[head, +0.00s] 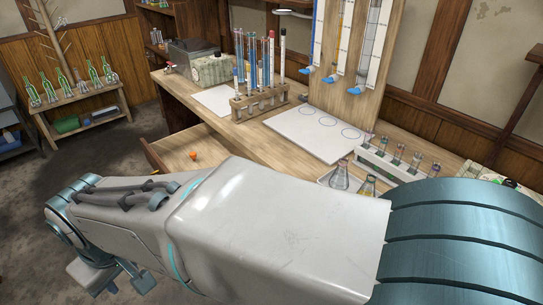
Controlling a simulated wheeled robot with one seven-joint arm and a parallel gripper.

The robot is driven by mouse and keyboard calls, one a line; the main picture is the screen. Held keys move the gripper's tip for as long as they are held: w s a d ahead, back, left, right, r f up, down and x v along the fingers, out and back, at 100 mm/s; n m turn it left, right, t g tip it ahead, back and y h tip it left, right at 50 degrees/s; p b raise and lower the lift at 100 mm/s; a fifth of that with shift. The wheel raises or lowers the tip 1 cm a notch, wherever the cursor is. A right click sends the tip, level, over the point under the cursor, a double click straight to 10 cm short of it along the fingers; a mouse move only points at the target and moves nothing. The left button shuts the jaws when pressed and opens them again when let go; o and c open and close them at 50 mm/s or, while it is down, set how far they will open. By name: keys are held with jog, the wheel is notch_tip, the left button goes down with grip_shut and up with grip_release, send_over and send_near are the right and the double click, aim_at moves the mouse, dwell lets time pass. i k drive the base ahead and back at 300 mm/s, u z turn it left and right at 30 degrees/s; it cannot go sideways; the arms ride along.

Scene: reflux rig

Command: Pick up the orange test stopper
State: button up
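A small orange stopper (194,155) lies in the open wooden drawer (210,137) below the workbench, left of centre in the head view. A small yellow-orange thing (155,171) shows at the drawer's near left, partly hidden by my arm; I cannot tell what it is. My gripper (115,281) is at the lower left, in front of and to the left of the drawer, well apart from the stopper. It is seen from above and behind, and its fingertips are not clear. My arm hides the near part of the drawer.
On the bench stand a wooden rack (258,105) of tubes, a white board (320,133) with circles, flasks (340,176) and a white vial rack (392,163). A low shelf (85,105) with green bottles stands at the back left. Floor (95,155) left of the drawer is clear.

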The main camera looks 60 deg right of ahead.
aim_at(192, 155)
jog(key=i, duration=0.45)
jog(key=z, duration=3.55)
jog(key=i, duration=0.5)
jog(key=z, duration=0.05)
jog(key=k, duration=0.5)
jog(key=u, duration=0.3)
jog(key=i, duration=0.5)
jog(key=z, duration=0.5)
jog(key=k, duration=0.15)
